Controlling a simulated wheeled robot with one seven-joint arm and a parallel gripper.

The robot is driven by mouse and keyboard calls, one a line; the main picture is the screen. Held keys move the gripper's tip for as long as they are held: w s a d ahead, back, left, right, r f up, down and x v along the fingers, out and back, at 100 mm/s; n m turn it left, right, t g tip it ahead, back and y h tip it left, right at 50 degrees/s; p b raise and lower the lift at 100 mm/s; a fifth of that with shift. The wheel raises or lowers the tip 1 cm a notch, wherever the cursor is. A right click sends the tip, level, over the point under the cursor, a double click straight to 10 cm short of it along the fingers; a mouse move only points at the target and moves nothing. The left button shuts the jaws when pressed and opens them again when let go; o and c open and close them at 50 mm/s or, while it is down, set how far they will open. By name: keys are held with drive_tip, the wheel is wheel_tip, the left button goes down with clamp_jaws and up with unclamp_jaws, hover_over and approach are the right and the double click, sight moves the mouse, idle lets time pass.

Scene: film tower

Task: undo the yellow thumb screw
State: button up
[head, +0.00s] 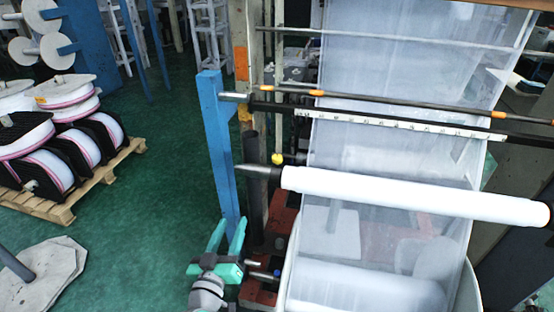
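The yellow thumb screw (277,158) is a small round knob just above the dark tapered shaft at the left end of the white film roll (370,191). My gripper (231,229) is teal green and is at the lower middle of the head view. Its two fingers point up and stand apart, with nothing visible between them. It is below and to the left of the yellow thumb screw, clear of it in the picture. The blue upright post (218,150) shows behind the fingers; I cannot tell how far behind.
Black rods and a white ruler strip (400,126) cross the hanging clear film. Red blocks (284,220) sit low beside the frame. A pallet (105,178) with film reels stands at the left. Green floor (150,230) between the pallet and post is free.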

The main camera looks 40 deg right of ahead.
wheel_tip(320, 180, up, 7)
drive_tip(key=d+m+g+h, duration=0.2)
drive_tip(key=d+m+g, duration=0.1)
drive_tip(key=m, duration=0.1)
drive_tip(key=m+g+h, duration=0.2)
drive_tip(key=m+g, duration=0.3)
drive_tip(key=m, duration=0.1)
approach(274, 159)
drive_tip(key=x, duration=1.1)
drive_tip(key=shift+d, duration=0.15)
drive_tip(key=shift+c, duration=0.6)
clamp_jaws()
